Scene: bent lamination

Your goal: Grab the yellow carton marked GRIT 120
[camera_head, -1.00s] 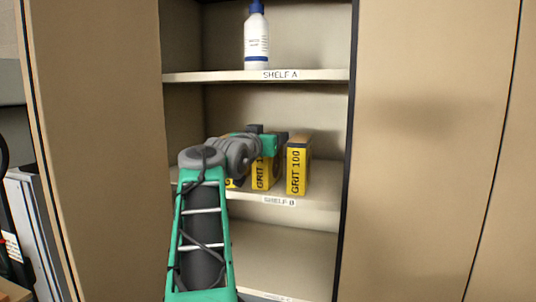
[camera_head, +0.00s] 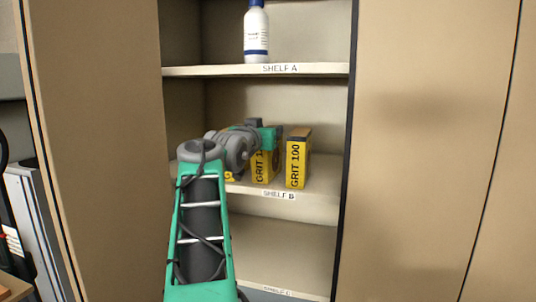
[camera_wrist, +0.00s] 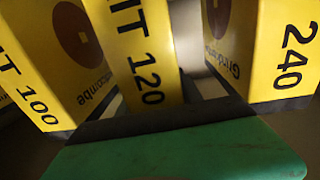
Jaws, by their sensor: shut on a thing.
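The yellow carton marked GRIT 120 (camera_wrist: 146,52) stands in the middle of the wrist view. In the head view it is the middle carton (camera_head: 263,170) on the shelf labelled B, its marking partly covered. My gripper (camera_head: 265,140) reaches in from the left at the top of this carton and is shut on it. A green gripper part with a dark edge fills the bottom of the wrist view and hides part of the carton. The carton looks upright and still at shelf level; I cannot tell whether its base touches the shelf.
A yellow GRIT 100 carton (camera_head: 298,160) stands close on the right. A carton marked 240 (camera_wrist: 285,50) stands on the other side, mostly hidden by my arm in the head view. A blue-and-white bottle (camera_head: 256,35) stands on shelf A (camera_head: 200,71) above. Cabinet doors flank the shelves.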

